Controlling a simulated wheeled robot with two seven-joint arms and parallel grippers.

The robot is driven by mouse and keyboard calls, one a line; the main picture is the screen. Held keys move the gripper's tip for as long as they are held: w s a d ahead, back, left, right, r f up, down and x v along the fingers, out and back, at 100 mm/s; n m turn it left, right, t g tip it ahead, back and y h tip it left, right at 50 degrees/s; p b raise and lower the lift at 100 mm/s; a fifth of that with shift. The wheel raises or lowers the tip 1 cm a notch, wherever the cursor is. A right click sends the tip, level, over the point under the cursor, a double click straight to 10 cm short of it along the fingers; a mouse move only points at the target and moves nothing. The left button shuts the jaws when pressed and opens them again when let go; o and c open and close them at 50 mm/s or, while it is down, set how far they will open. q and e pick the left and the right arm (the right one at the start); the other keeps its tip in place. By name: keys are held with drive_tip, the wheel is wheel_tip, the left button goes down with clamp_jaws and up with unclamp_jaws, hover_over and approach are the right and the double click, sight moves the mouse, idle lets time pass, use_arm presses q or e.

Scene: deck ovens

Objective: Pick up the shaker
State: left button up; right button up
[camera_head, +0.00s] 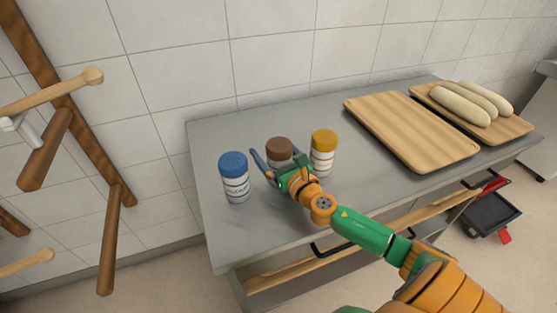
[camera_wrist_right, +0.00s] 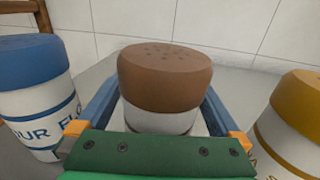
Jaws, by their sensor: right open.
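Three shakers stand upright on the grey metal table (camera_head: 222,225). One has a blue lid (camera_head: 234,164), one a brown lid (camera_head: 279,147) and one a yellow lid (camera_head: 323,141). My right gripper (camera_head: 270,160) is open at the brown-lidded shaker. In the right wrist view the brown-lidded shaker (camera_wrist_right: 164,78) stands between the two blue fingers, its lower part hidden by the gripper. The blue-lidded shaker (camera_wrist_right: 38,95) is to the left of the fingers and the yellow-lidded one (camera_wrist_right: 295,125) to the right. My left gripper is not in view.
A bare wooden board (camera_head: 405,125) lies right of the shakers. Behind it another board (camera_head: 505,131) holds several pale dough loaves (camera_head: 465,106). A wooden rack (camera_head: 108,240) with pegs stands at the left wall. The table's front left is clear.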

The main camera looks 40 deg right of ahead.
drive_tip(key=shift+s, duration=0.15)
drive_tip(key=shift+c, duration=0.2)
drive_tip(key=shift+s+r, duration=0.1)
drive_tip(key=c, duration=1.5)
drive_tip(key=shift+o, duration=0.2)
drive_tip(key=shift+r, duration=0.1)
